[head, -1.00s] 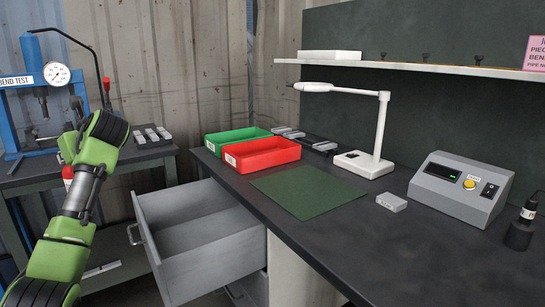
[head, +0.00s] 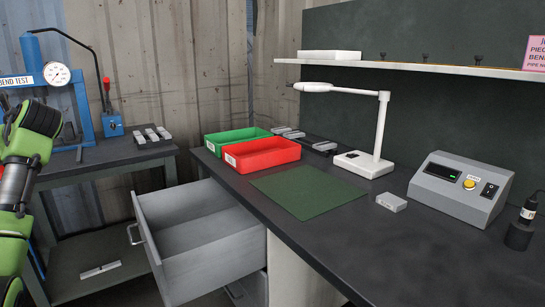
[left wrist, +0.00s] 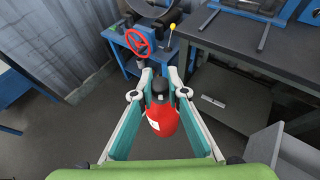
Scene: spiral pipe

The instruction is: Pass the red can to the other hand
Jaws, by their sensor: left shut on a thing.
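The red can (left wrist: 162,122) shows in the left wrist view, with a black cap at its far end and a white label patch on its side. My left gripper (left wrist: 160,84) is shut on it, a finger on each side. The can is held in the air over the grey floor. My right gripper is in neither view.
An open grey drawer (head: 195,238) sticks out below the dark workbench (head: 340,235). A side table (head: 108,160) with a blue bend tester (head: 83,105) stands at the left. The left wrist view shows a red handwheel (left wrist: 138,41) on a blue stand. Open floor lies below the can.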

